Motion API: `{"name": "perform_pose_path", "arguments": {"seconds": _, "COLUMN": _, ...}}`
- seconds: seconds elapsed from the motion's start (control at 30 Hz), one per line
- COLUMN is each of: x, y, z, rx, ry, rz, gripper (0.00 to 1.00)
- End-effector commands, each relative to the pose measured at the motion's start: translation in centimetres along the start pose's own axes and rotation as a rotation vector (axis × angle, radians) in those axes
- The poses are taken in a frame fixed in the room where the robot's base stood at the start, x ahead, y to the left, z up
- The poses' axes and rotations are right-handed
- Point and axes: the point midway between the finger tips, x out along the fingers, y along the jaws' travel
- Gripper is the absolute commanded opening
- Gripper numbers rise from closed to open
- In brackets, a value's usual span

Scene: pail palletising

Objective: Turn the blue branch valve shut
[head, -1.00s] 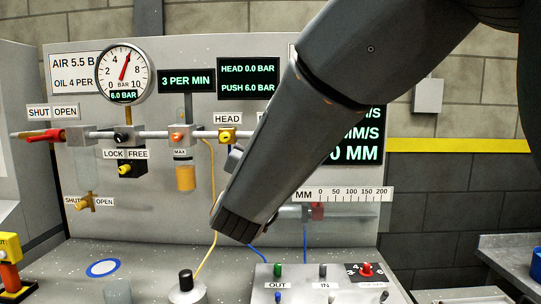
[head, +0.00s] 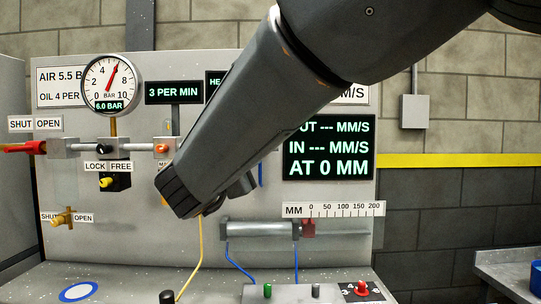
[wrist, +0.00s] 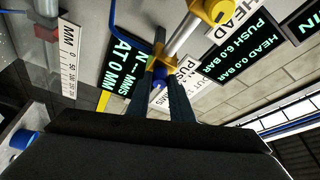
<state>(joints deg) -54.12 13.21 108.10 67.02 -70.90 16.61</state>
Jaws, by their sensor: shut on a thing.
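My gripper (wrist: 168,103) shows in the wrist view, its two dark fingers reaching up toward the panel. It is shut on the handle of the blue branch valve (wrist: 158,80), a small blue part between the fingertips. A yellow valve body (wrist: 160,66) sits just beyond it, with a blue pipe (wrist: 130,42) beside it. The fingers partly cover the handle, and I cannot tell its exact angle. In the head view my arm hides the fingers and this valve.
A second yellow valve (wrist: 215,10) is close by at the HEAD label. A pressure gauge (head: 110,84) reads 6.0 bar. A red-handled valve (head: 22,147) is at far left. A cylinder (head: 258,229) with a millimetre scale (head: 333,209) is below my arm.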

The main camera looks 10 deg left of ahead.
Motion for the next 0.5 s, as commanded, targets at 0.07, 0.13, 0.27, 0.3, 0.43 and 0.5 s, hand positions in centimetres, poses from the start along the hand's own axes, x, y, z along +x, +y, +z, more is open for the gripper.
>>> {"name": "perform_pose_path", "arguments": {"seconds": 0.07, "x": -0.02, "y": 0.05, "z": 0.03, "rx": 0.014, "ry": 0.000, "rz": 0.007, "gripper": 0.00}}
{"name": "perform_pose_path", "arguments": {"seconds": 0.13, "x": -0.03, "y": 0.04, "z": 0.03, "rx": 0.023, "ry": 0.000, "rz": 0.011, "gripper": 0.00}}
{"name": "perform_pose_path", "arguments": {"seconds": 0.27, "x": -0.03, "y": 0.03, "z": 0.02, "rx": 0.030, "ry": 0.000, "rz": 0.014, "gripper": 0.00}}
{"name": "perform_pose_path", "arguments": {"seconds": 0.3, "x": -0.02, "y": 0.03, "z": 0.02, "rx": 0.031, "ry": 0.000, "rz": 0.014, "gripper": 0.00}}
{"name": "perform_pose_path", "arguments": {"seconds": 0.43, "x": -0.02, "y": 0.03, "z": 0.02, "rx": 0.031, "ry": 0.000, "rz": 0.014, "gripper": 0.00}}
{"name": "perform_pose_path", "arguments": {"seconds": 0.5, "x": -0.02, "y": 0.03, "z": 0.01, "rx": 0.031, "ry": 0.000, "rz": 0.014, "gripper": 0.00}}
